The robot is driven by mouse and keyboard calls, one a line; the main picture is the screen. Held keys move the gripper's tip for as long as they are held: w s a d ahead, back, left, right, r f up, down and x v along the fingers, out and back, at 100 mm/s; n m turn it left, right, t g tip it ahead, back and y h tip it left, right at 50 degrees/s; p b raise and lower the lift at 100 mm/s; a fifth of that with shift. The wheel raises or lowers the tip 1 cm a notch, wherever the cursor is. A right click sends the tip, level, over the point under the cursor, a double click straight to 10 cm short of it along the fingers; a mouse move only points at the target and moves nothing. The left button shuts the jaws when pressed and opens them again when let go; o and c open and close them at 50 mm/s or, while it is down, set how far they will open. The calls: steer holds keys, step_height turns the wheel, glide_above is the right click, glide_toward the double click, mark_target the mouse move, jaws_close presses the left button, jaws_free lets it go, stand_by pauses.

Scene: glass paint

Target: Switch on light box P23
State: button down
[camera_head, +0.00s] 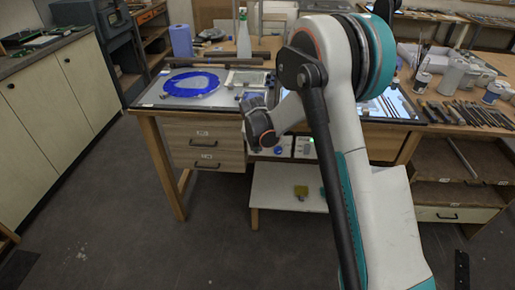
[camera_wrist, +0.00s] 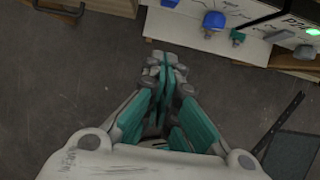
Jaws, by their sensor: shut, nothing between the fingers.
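In the head view, two small white control boxes hang under the worktable's front edge: a left one (camera_head: 284,147) with a blue knob and a right one (camera_head: 304,148), partly behind my arm.
The worktable (camera_head: 150,98) carries a blue glass ring (camera_head: 191,84) and a glowing light surface (camera_head: 385,105) at right. Wooden drawers (camera_head: 204,145) stand left of the boxes. A low white shelf (camera_head: 270,187) lies below. The floor in front is clear.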

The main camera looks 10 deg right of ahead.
steer(key=w+d+f+b, duration=0.2)
steer(key=w+f+b, duration=0.2)
steer(key=w+f, duration=0.3)
steer(key=shift+w+d+f, duration=0.15)
steer(key=shift+d+f, duration=0.05)
steer(key=shift+f, duration=0.35)
steer(key=shift+w+a, duration=0.1)
steer(key=shift+a, duration=0.05)
